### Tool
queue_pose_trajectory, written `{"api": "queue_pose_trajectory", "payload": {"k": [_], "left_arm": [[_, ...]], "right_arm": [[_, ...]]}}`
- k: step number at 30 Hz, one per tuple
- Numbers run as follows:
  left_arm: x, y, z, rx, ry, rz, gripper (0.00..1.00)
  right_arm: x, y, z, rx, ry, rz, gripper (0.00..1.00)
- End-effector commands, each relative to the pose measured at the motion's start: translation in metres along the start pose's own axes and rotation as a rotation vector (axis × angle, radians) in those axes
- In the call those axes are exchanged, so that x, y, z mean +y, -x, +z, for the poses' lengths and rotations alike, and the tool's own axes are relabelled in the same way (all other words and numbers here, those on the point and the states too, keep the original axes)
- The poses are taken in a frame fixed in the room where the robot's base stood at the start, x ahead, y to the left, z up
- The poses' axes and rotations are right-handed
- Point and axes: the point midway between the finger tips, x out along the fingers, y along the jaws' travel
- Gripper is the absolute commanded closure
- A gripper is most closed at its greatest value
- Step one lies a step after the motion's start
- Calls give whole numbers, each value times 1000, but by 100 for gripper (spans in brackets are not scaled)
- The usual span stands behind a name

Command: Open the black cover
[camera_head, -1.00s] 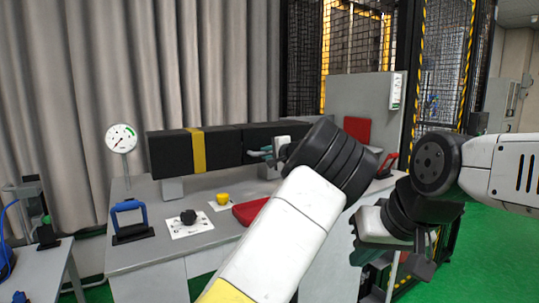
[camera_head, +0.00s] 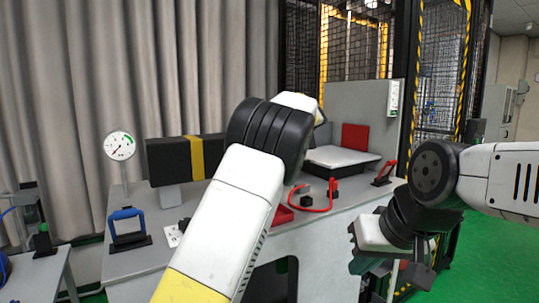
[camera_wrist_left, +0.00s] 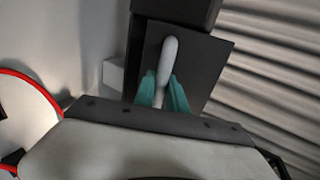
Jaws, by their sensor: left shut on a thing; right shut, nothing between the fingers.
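The black cover (camera_head: 168,160), a long dark box with a yellow band, stands on the grey bench in the head view. Its right part is hidden behind my left arm. In the left wrist view the cover's dark end face (camera_wrist_left: 210,60) carries a pale rounded handle (camera_wrist_left: 169,55). My left gripper (camera_wrist_left: 163,92), with teal fingers, is shut on this handle. It is hidden by my arm in the head view. My right gripper (camera_head: 385,262) is shut and empty, off the bench's right front.
A round gauge (camera_head: 119,146) and a blue-handled stand (camera_head: 127,225) are at the bench's left. A white plate (camera_head: 340,157), a red panel (camera_head: 355,137), a red loop (camera_head: 316,208) and a red-handled stand (camera_head: 385,172) are at its right. Grey curtains (camera_head: 190,60) hang behind.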

Motion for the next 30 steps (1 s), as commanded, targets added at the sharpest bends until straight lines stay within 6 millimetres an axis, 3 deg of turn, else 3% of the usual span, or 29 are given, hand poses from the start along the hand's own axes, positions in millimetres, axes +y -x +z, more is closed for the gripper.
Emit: {"api": "queue_pose_trajectory", "payload": {"k": [3, 12, 30], "left_arm": [[-16, 9, -1, 5, 3, -5, 100], [-40, 18, -1, 5, 3, -7, 100], [-46, 20, 0, 2, 2, -8, 100]], "right_arm": [[0, 0, 0, 0, 0, 0, 100], [0, 0, 0, 0, 0, 0, 100], [0, 0, 0, 0, 0, 0, 100]]}}
